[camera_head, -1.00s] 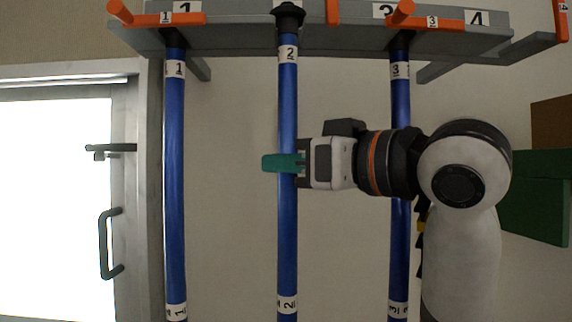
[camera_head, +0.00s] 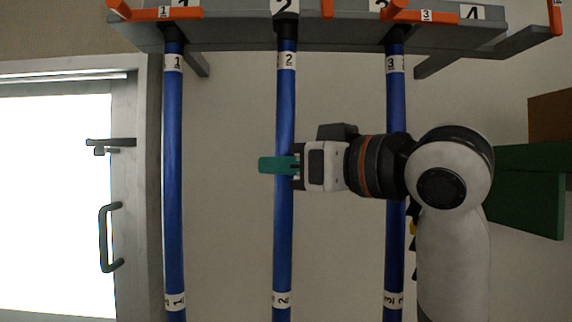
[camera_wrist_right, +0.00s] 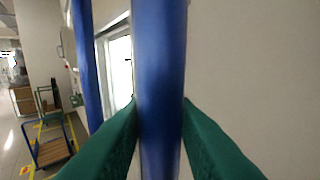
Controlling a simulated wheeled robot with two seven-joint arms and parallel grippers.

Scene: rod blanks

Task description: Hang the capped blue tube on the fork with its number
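The blue tube (camera_head: 284,115) labelled 2 hangs upright in the head view, with a black cap (camera_head: 287,32) at its top. The cap overlaps the front of the grey rack beam, just below the rack's number 2 plate (camera_head: 285,7). I cannot tell whether the cap rests on the fork there. My right gripper (camera_head: 279,165) has its green fingers around the tube at mid-height. In the right wrist view the tube (camera_wrist_right: 160,80) stands between both fingers (camera_wrist_right: 160,125), which appear to touch its sides. My left gripper is not in view.
Blue tubes labelled 1 (camera_head: 173,150) and 3 (camera_head: 396,100) hang on either side. Orange prongs (camera_head: 165,14) stick out from the rack (camera_head: 355,30). A bright door (camera_head: 55,195) is at left, green boxes (camera_head: 530,200) at right. Position 4 (camera_head: 472,12) shows at upper right.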

